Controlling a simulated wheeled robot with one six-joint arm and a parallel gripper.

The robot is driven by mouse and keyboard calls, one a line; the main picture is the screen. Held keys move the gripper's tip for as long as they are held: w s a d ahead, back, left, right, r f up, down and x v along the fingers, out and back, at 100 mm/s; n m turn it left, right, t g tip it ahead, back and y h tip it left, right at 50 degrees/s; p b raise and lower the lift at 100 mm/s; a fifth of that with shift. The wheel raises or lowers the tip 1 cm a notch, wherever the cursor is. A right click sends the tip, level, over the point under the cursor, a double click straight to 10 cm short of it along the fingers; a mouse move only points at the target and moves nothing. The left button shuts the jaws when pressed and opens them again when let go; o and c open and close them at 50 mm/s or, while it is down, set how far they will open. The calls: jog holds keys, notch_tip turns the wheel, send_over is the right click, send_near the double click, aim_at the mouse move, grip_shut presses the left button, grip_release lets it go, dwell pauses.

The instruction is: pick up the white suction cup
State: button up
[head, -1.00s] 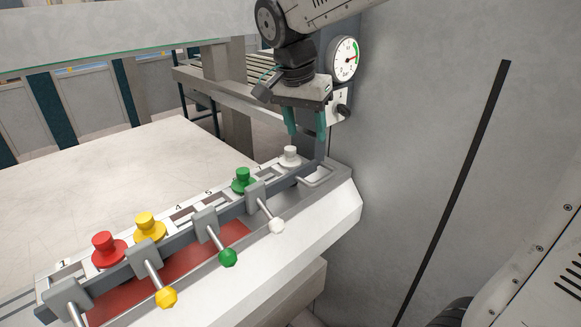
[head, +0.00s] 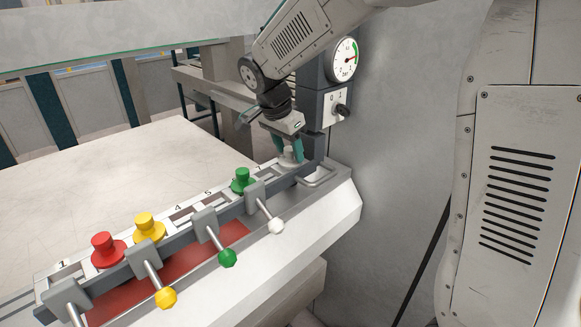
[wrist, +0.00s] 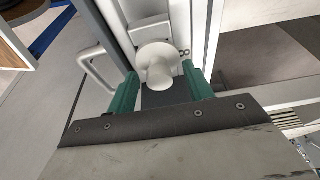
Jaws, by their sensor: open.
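The white suction cup (head: 290,157) stands upright at the far right end of the rack, near the gauge post. In the wrist view the white suction cup (wrist: 158,62) shows as a round base with a narrower knob, beside a marking that looks like an 8. My gripper (head: 289,151) is lowered over it with its green fingers apart. In the wrist view my gripper (wrist: 162,88) has one finger on each side of the cup's knob, with gaps visible. I cannot tell how far down the fingers reach.
Green (head: 243,180), yellow (head: 148,226) and red (head: 106,248) suction cups stand along the rack (head: 190,222). Levers with coloured knobs line its front. The white table (head: 90,180) at left is clear.

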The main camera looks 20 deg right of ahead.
grip_shut()
dwell(0.3)
